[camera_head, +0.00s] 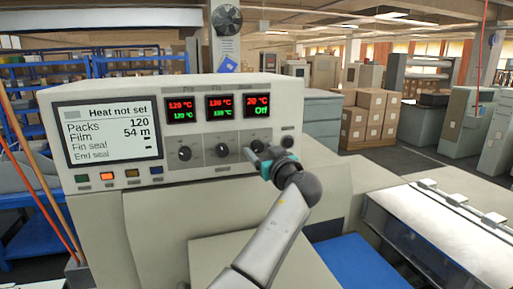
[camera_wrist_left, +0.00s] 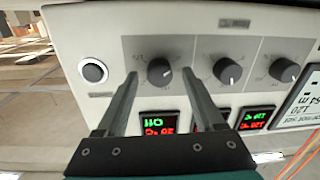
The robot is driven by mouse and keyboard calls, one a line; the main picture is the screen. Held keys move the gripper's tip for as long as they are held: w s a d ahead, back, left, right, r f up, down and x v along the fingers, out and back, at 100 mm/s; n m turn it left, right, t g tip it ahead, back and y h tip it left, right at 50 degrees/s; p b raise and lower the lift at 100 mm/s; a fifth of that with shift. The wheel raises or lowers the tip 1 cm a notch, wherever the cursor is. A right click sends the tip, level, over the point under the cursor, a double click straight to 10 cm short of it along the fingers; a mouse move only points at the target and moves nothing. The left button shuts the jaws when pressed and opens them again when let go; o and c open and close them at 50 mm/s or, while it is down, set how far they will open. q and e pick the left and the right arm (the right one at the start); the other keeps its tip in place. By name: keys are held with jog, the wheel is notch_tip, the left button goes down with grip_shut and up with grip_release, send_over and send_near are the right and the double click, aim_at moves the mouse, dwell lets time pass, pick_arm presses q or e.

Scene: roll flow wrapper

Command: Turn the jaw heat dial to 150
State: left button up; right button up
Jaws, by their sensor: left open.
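The jaw heat dial (camera_wrist_left: 160,71) is a round dark knob with a pale pointer mark, the panel's rightmost dial in the head view. Its display (camera_head: 257,106) reads 20 °C in red and Off in green. My left gripper (camera_head: 254,153) is at this dial and partly hides it. In the left wrist view the open fingers (camera_wrist_left: 159,74) stand on either side of the knob, with gaps between them and it. The picture there is upside down. My right gripper is not in view.
Two more dials, the left (camera_head: 184,153) and middle (camera_head: 221,150), sit beside it under lit displays. A round button (camera_head: 287,141) is close on the right. A screen (camera_head: 107,131) reads "Heat not set". A clear-covered conveyor (camera_head: 430,225) stands at right.

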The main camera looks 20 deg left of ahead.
pick_arm(q)
jog(key=shift+d, duration=0.1)
grip_shut()
dwell(0.6)
